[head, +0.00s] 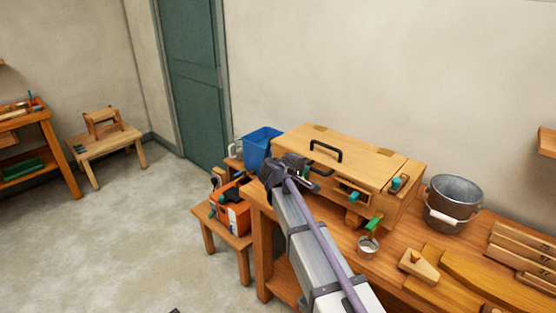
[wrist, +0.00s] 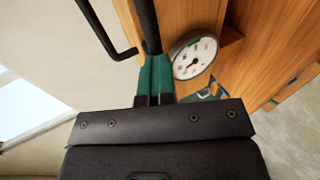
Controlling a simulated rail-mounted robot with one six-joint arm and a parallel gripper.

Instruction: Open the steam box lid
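The steam box (head: 377,157) is a long wooden box on the workbench, its lid (head: 365,150) lying down with a black handle (head: 325,150) on top. My gripper (head: 308,178) is at the box's front left, below and in front of that handle. In the wrist view its teal fingers (wrist: 155,75) are close together, with only a thin line between them. A dark bar (wrist: 148,22) runs up to the fingertips; I cannot tell whether they touch it. The lid handle (wrist: 98,27) shows to their left, apart from them. A round gauge (wrist: 193,57) is at their right.
A metal bucket (head: 453,203) stands right of the box. A small cup (head: 368,246) and wooden pieces (head: 420,265) lie in front on the bench. A blue bin (head: 260,146) and an orange toolbox (head: 231,216) are at the left.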

